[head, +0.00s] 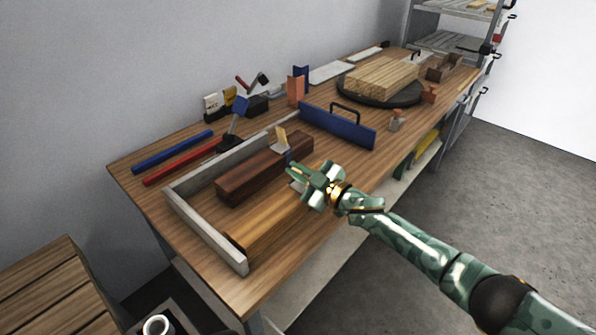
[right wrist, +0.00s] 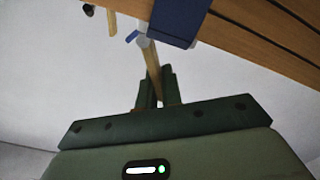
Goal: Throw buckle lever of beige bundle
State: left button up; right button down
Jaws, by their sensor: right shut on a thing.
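In the head view my right gripper (head: 294,173) is over the workbench, beside a dark brown beam (head: 245,180) and a lighter beam (head: 270,222) in a grey frame. A small beige piece (head: 280,134) with grey and blue parts stands at the dark beam. In the right wrist view my right gripper (right wrist: 158,92) is shut on a narrow beige strip (right wrist: 152,62). The strip runs up to a pale grey buckle-like part with a small blue lever (right wrist: 131,36), beside a dark blue block (right wrist: 180,20). The lever's exact position is hard to tell. My left gripper is out of view.
The grey frame (head: 205,229) borders the beams. A blue plate with a black handle (head: 337,125) stands behind my right gripper. Beige boards (head: 388,73) lie on a black round plate farther back. Blue (head: 172,152) and red (head: 178,165) bars lie at the left.

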jog(key=n, duration=0.1)
jog(key=f+n, duration=0.1)
jog(key=shift+s+a+n, duration=0.3)
jog(key=shift+s+a, duration=0.05)
jog(key=shift+s, duration=0.05)
jog(key=n, duration=0.2)
jog(key=f+b, duration=0.1)
jog(key=shift+s+a+n, duration=0.25)
jog(key=shift+a+n, duration=0.05)
jog(key=shift+n, duration=0.1)
jog(key=c, duration=1.6)
grip_release()
jog(key=shift+o, duration=0.2)
jog(key=p+v, duration=0.4)
jog(key=v, duration=1.2)
jog(key=shift+d+p, duration=0.2)
jog(key=shift+p, duration=0.15)
